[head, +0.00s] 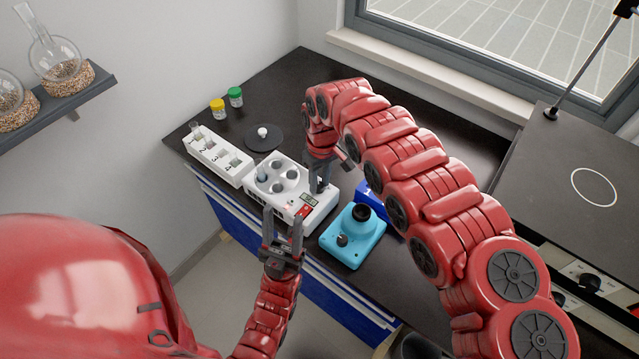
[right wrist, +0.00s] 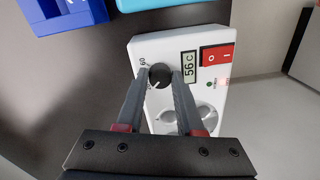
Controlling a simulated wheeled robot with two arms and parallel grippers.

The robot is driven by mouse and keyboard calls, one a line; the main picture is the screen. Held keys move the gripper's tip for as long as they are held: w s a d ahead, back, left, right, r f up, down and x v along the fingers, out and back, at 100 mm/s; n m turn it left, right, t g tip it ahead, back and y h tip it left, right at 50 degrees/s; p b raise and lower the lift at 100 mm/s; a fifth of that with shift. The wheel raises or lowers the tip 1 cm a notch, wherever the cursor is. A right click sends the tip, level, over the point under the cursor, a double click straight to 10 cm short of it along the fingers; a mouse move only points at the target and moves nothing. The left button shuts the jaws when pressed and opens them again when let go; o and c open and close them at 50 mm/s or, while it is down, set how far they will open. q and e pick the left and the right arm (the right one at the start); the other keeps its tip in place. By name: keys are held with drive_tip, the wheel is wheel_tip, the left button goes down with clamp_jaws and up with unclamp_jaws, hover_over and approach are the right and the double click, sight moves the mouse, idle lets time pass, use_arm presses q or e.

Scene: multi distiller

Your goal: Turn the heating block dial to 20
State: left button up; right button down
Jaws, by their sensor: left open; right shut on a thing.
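A "60" shows beside the dial; other scale marks are hidden or too small to read. The display (right wrist: 190,66) reads 56 c. My right gripper (head: 319,188) is shut on the dial, one finger on each side. My left gripper (head: 283,215) is open and empty at the block's front edge.
A turquoise device (head: 352,250) stands right of the block, close to a blue box (head: 372,200). A white numbered rack (head: 215,158) is at left, and a dark round plate (head: 263,138) behind. The red switch (right wrist: 217,54) is close to the dial.

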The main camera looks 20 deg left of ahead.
sight(322, 183)
drive_tip(key=shift+n, duration=0.3)
drive_tip(key=c, duration=0.5)
unclamp_jaws()
drive_tip(key=shift+c, duration=0.2)
drive_tip(key=shift+r, duration=0.1)
wheel_tip(322, 183, up, 17)
drive_tip(key=b, duration=0.3)
drive_tip(key=shift+w+d, duration=0.25)
drive_tip(key=shift+w, duration=0.15)
